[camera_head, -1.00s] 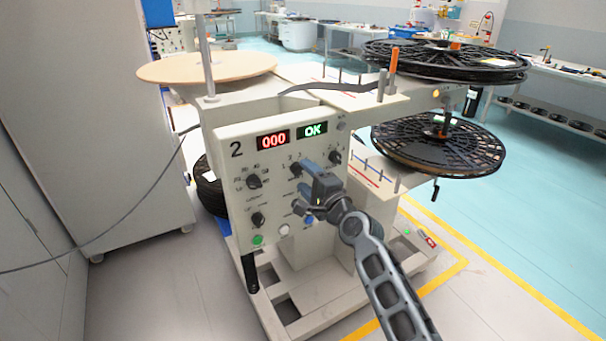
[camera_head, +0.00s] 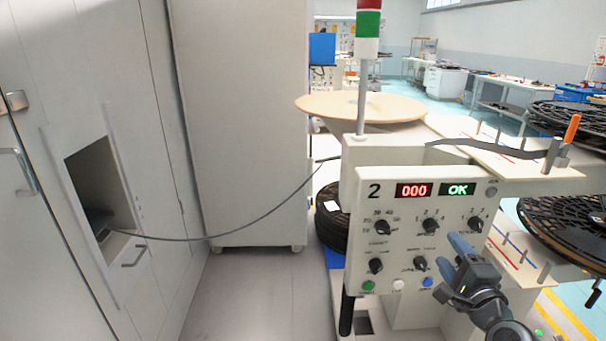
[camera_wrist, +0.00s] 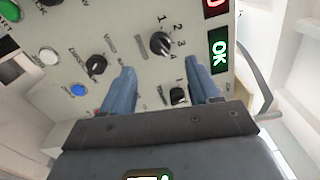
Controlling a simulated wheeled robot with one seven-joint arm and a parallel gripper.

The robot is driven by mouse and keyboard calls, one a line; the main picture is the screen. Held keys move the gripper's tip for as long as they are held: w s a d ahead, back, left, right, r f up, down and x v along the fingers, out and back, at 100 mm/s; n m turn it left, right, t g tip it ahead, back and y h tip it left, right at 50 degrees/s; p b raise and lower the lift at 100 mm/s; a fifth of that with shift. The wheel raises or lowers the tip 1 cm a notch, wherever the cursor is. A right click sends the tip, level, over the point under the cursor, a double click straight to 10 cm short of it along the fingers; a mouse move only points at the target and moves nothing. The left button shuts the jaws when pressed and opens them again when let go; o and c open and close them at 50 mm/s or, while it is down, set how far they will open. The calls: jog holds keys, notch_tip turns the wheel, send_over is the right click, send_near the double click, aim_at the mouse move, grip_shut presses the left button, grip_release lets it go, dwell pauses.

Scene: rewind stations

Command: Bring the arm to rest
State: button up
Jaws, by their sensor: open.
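My gripper (camera_head: 449,267) is in front of the lower right part of the control panel (camera_head: 403,190) of station 2. It is open and empty; in the wrist view its two blue fingers (camera_wrist: 163,92) stand apart with panel between them. A black knob (camera_wrist: 160,43) and a lower knob (camera_wrist: 178,96) show beyond the fingers. A blue button (camera_head: 427,282) is just left of my gripper in the head view. I cannot tell whether a finger touches the panel. The displays read a red 000 (camera_head: 413,190) and a green OK (camera_head: 457,189).
A tall grey cabinet (camera_head: 240,120) stands at the left, with clear floor (camera_head: 245,290) before it. A cable (camera_head: 255,222) hangs from the wall opening to the station. Black reels (camera_head: 570,225) stick out at the right.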

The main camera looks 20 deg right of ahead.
jog(key=s+a+f+n+g, duration=0.1)
jog(key=s+a+f+n, duration=0.1)
jog(key=s+a+n, duration=0.3)
jog(key=s+a+f+n+y, duration=0.1)
jog(key=s+a+f, duration=0.2)
jog(key=s, duration=0.4)
jog(key=s+a+f+n+g, duration=0.1)
jog(key=s+a+f+n, duration=0.1)
jog(key=s+a+n, duration=0.3)
jog(key=s+a+r+n+y, duration=0.1)
jog(key=s+a+r+n, duration=0.2)
jog(key=s, duration=0.4)
jog(key=s+a+r+n+y, duration=0.1)
jog(key=s+a+r+n, duration=0.2)
jog(key=s, duration=0.4)
jog(key=s+a+r+n+y, duration=0.2)
jog(key=s+a+r+n, duration=0.1)
jog(key=s, duration=0.5)
jog(key=a+n, duration=0.1)
jog(key=n, duration=0.1)
jog(key=shift+a+r+n+g, duration=0.2)
jog(key=shift+a+n+g, duration=0.1)
jog(key=shift+a, duration=0.05)
jog(key=shift+s, duration=0.1)
